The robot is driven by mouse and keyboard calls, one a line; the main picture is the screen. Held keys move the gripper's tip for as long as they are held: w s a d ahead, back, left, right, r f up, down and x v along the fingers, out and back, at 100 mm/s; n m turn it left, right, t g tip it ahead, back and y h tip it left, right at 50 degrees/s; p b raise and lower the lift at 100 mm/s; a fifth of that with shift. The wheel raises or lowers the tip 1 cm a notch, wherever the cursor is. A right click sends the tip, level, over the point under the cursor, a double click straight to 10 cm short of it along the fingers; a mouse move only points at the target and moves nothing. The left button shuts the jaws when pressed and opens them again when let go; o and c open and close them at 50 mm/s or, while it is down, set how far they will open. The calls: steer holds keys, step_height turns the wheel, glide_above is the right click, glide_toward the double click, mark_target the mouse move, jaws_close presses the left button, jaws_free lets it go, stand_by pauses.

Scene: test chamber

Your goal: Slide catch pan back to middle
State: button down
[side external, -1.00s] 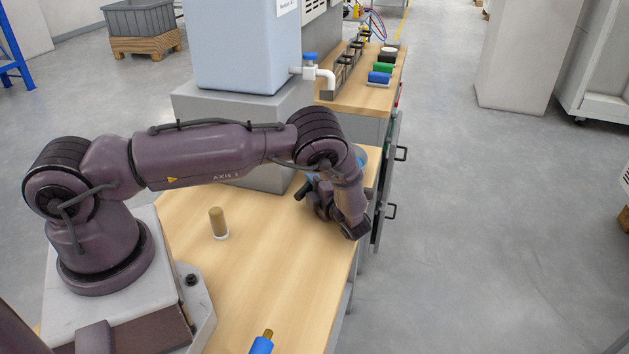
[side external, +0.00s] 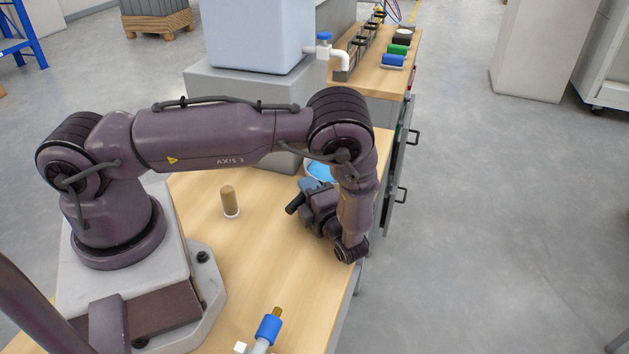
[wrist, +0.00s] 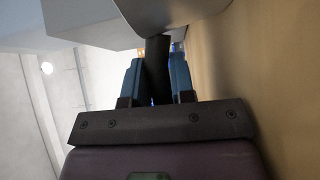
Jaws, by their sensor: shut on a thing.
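The catch pan (side external: 320,172) shows as a blue patch on the wooden bench, mostly hidden behind my wrist in the side view. My gripper (side external: 306,195) is low over the bench near its right edge, on the near side of the pan. In the wrist view, the blue fingers of my gripper (wrist: 157,85) are shut on a dark handle (wrist: 156,68). The handle leads to a grey rounded body (wrist: 190,10), apparently the pan, cut off by the top edge. The fingertip contact is hidden in the side view.
A pale blue tank (side external: 255,35) stands on a grey block (side external: 235,100), with a white tap (side external: 335,52). A brown peg (side external: 230,200) stands on the bench left of my gripper. A blue-handled item (side external: 268,328) lies at the front. Bench between them is clear.

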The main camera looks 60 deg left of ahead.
steer(key=s+d, duration=0.8)
steer(key=s, duration=0.1)
steer(key=shift+s+d, duration=0.25)
steer(key=shift+d, duration=0.15)
steer(key=c, duration=0.9)
jaws_free()
steer(key=shift+d, duration=0.1)
steer(key=d, duration=1.2)
steer(key=shift+w+d, duration=0.15)
steer(key=shift+d, duration=0.25)
